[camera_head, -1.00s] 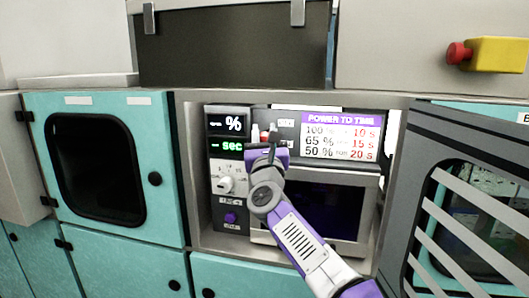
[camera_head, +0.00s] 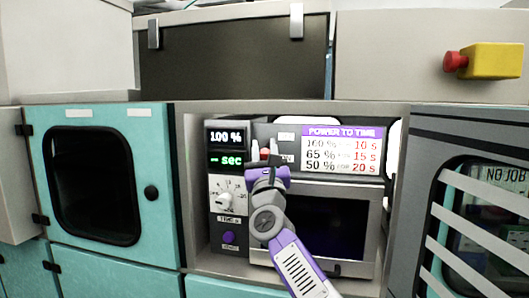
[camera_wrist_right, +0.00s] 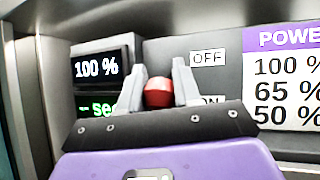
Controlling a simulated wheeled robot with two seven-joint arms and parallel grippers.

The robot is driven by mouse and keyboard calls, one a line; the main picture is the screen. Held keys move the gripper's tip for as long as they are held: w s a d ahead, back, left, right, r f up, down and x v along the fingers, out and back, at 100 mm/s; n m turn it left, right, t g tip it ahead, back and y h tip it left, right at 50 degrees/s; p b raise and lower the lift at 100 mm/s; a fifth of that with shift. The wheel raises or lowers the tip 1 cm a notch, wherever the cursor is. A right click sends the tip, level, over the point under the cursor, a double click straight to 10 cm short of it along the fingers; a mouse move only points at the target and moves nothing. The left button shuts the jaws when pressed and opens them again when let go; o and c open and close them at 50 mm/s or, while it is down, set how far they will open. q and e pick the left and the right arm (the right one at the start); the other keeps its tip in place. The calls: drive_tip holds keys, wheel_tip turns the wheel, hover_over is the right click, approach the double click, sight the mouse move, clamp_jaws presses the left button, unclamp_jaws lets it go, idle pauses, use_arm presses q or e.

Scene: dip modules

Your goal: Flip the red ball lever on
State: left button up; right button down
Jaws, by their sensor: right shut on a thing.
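The red ball (camera_wrist_right: 157,92) of the lever sits between the two fingers of my right gripper (camera_wrist_right: 158,85) in the right wrist view. The gripper is shut on it. In the head view the ball (camera_head: 265,153) is a small red spot just above my right gripper (camera_head: 264,158). OFF and ON labels stand to the right of the lever, OFF above ON. The ball is at a height between the two labels. The lever's stem is hidden behind the gripper. The display (camera_head: 227,137) reads "100 %". My left gripper is not in view.
A dial (camera_head: 224,200) and a purple button (camera_head: 229,237) are left of my arm. A power-to-time chart (camera_head: 342,150) is to the right. A dark window lies below. A red button on a yellow box (camera_head: 490,61) is at upper right.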

drive_tip(key=c, duration=1.1)
unclamp_jaws()
drive_tip(key=shift+b+v, duration=1.05)
drive_tip(key=shift+v, duration=0.05)
drive_tip(key=shift+s+f, duration=0.3)
drive_tip(key=shift+s, duration=0.2)
drive_tip(key=shift+v, duration=2.1)
